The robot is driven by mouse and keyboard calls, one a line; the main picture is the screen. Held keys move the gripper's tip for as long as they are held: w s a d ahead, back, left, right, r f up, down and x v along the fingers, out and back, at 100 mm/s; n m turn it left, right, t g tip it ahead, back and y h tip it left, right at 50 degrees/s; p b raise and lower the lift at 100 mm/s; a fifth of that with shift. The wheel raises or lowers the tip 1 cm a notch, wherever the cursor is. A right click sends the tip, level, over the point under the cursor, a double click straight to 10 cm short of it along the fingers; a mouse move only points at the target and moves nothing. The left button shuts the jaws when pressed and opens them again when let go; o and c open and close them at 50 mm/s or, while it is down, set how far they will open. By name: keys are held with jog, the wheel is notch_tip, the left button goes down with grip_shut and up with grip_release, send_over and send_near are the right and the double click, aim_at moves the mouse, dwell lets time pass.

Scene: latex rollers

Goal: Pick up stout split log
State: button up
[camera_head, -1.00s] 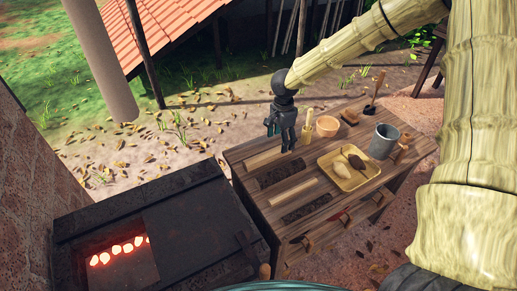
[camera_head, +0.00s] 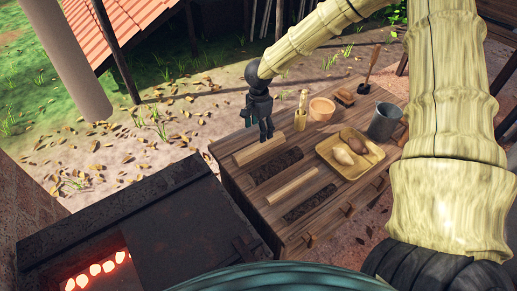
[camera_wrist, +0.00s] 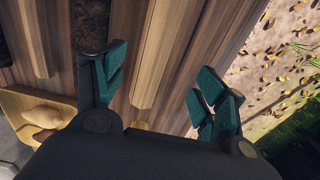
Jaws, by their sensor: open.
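Several split logs lie side by side on the wooden table (camera_head: 232,172). I take the stout split log to be the pale, ridged one (camera_head: 250,153) nearest the table's back-left edge. My gripper (camera_head: 265,136) points down over its right part in the head view and hides some of it. In the wrist view, the log (camera_wrist: 160,50) runs between the two teal fingertips of my gripper (camera_wrist: 160,80). The fingers are spread, with visible gaps to the log on both sides. The height of the fingertips above it is hard to judge.
A yellow tray (camera_head: 328,155) holds brown lumps.

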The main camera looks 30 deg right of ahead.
aim_at(260, 144)
notch_tip(260, 144, down, 4)
jog(key=shift+r+p, duration=0.1)
jog(key=shift+p, duration=0.3)
jog(key=shift+s+f+p, duration=0.2)
jog(key=shift+f+p, duration=0.1)
jog(key=shift+f, duration=0.2)
jog(key=f, duration=0.1)
jog(key=f+p, duration=0.1)
jog(key=f, duration=0.1)
jog(key=shift+s+f+p, duration=0.25)
jog(key=shift+p, duration=0.15)
jog(key=shift+f, duration=0.6)
jog(key=c, duration=1.2)
jog(key=shift+c, duration=0.4)
jog(key=shift+r, duration=0.15)
